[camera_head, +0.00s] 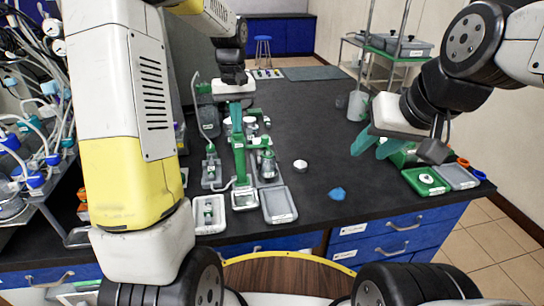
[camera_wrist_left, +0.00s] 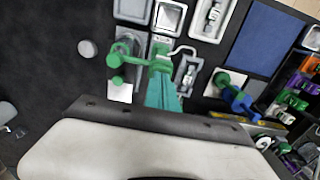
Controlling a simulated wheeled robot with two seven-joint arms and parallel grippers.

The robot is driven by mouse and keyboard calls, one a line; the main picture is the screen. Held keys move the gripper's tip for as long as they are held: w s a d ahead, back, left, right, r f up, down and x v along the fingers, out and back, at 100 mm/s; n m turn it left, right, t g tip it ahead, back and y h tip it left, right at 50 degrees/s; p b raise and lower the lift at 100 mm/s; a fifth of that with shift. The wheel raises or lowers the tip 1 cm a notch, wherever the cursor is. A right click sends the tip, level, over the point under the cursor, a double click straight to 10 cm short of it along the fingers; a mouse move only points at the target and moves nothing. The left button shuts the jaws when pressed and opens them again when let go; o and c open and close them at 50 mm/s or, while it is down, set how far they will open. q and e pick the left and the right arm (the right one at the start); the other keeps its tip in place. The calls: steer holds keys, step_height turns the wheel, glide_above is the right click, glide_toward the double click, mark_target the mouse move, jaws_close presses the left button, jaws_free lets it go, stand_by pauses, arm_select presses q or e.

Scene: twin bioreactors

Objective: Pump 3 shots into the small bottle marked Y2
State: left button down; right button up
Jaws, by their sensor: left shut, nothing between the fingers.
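My left gripper (camera_head: 237,118) reaches over the bench, its teal fingers together, with nothing seen between them. In the left wrist view its fingers (camera_wrist_left: 163,98) point at the top of a green pump (camera_wrist_left: 160,62); I cannot tell whether they touch. A thin pale spout tube (camera_wrist_left: 182,50) curves from the pump towards a small bottle (camera_wrist_left: 188,75) in a grey holder. Another small bottle (camera_head: 208,211) lies or stands in a pale tray nearer me. The markings are too small to read, so I cannot tell which is Y2. My right gripper (camera_head: 376,147) is open and empty above the bench.
An empty grey tray (camera_head: 279,205) lies nearer me. A white round piece (camera_head: 300,165) and a blue piece (camera_head: 337,193) lie on the dark bench. Green and grey trays (camera_head: 425,181) sit at right. The bench's middle is clear.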

arm_select(q)
steer(key=shift+f, duration=0.25)
steer(key=shift+r, duration=1.8)
step_height(320, 180, up, 6)
